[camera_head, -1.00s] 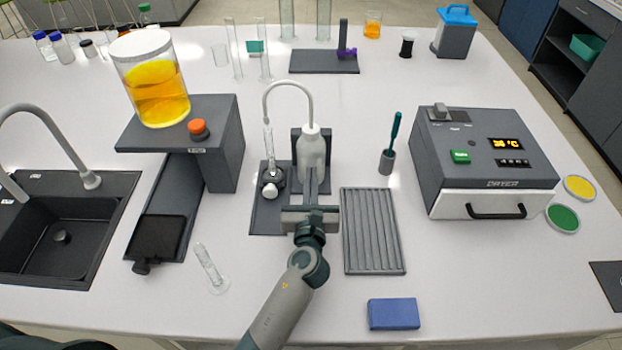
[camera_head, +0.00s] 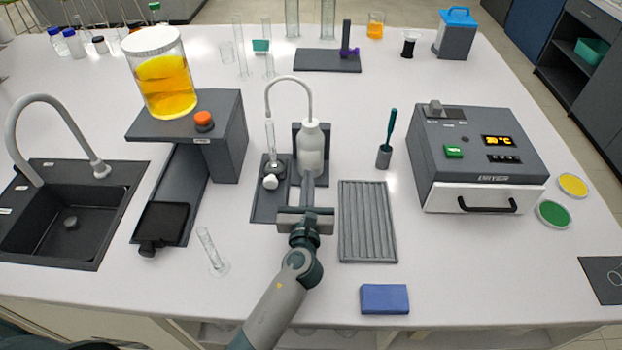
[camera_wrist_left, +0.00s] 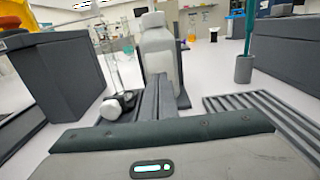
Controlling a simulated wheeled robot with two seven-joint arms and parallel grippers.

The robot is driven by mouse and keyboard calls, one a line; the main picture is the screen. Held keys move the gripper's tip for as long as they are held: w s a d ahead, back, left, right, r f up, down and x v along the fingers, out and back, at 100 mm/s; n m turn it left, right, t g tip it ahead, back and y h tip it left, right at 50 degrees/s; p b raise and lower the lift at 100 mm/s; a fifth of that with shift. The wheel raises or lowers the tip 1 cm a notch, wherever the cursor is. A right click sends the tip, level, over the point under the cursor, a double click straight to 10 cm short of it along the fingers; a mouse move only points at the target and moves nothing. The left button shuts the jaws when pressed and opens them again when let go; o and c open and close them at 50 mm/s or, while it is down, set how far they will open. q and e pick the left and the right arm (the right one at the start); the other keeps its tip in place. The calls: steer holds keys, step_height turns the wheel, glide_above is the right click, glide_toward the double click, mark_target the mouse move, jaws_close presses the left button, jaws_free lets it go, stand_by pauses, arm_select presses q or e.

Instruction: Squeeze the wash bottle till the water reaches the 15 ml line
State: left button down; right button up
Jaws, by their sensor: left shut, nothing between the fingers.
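The white wash bottle (camera_head: 312,150) stands upright on a dark stand, its curved spout bending over to the left. The spout tip is above a thin clear tube (camera_head: 270,140), which stands on the same dark base by a round white-ended part (camera_head: 271,181). My left gripper (camera_head: 309,180) is shut and empty, its fingers pointing at the lower front of the bottle. In the left wrist view the bottle (camera_wrist_left: 159,55) rises just beyond the fingers (camera_wrist_left: 158,95); whether they touch it I cannot tell. The water level and the 15 ml line are too small to read. My right gripper is out of view.
A ribbed grey rack (camera_head: 367,222) lies right of my left arm, with a blue block (camera_head: 385,299) in front of it. A dryer (camera_head: 475,155) stands at right. A clear cylinder (camera_head: 211,250) and an orange-liquid vessel (camera_head: 167,85) on a grey stand are at left.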

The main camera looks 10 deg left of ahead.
arm_select(q)
steer(key=shift+s+d+b, duration=0.15)
steer(key=shift+s+d, duration=0.05)
steer(key=shift+s, duration=0.3)
steer(key=shift+s+d+b, duration=0.15)
steer(key=shift+s, duration=0.3)
steer(key=shift+s+d+f+b, duration=0.1)
steer(key=shift+s+b, duration=0.1)
steer(key=shift+s, duration=0.3)
steer(key=shift+s+f+b, duration=0.1)
steer(key=shift+s+b, duration=0.05)
steer(key=shift+s, duration=0.3)
steer(key=s, duration=0.2)
steer(key=s+d+b, duration=0.1)
steer(key=s, duration=0.2)
steer(key=shift+s+d+r+b, duration=0.15)
steer(key=shift+s+b, duration=0.2)
steer(key=shift+s, duration=0.3)
